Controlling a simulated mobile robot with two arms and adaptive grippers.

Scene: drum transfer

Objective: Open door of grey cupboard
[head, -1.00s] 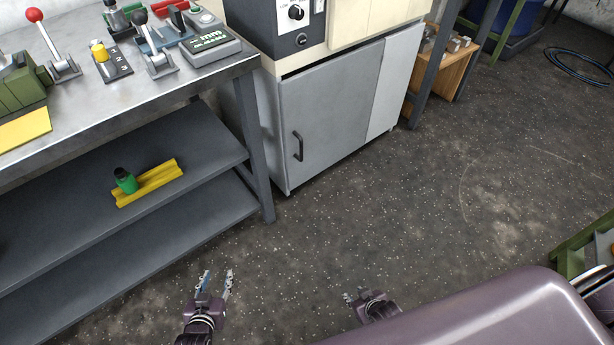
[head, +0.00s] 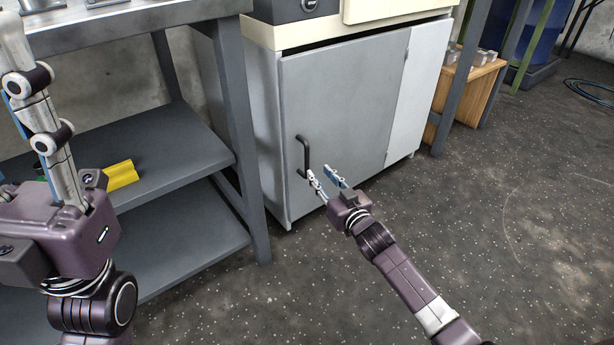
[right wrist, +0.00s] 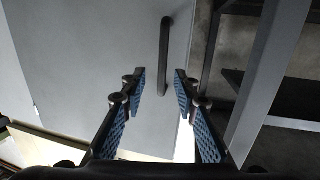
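The grey cupboard (head: 262,130) stands behind the floor area in the middle of the head view. Its grey door (head: 345,110) looks shut. A dark vertical bar handle (head: 303,155) is on the door's left side. My right gripper (head: 321,171) is open and empty, with its fingertips just in front of the handle's lower part. In the right wrist view the handle (right wrist: 165,60) lies ahead, between the lines of the two spread fingers (right wrist: 160,83), and does not look gripped. My left gripper (head: 35,100) is raised large at the left edge, its finger opening unclear.
A metal workbench (head: 130,27) with lower shelves (head: 170,150) stands left of the cupboard. A yellow part (head: 121,174) lies on a shelf. A wooden box (head: 465,95) stands right of the cupboard. The floor to the right (head: 520,230) is clear.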

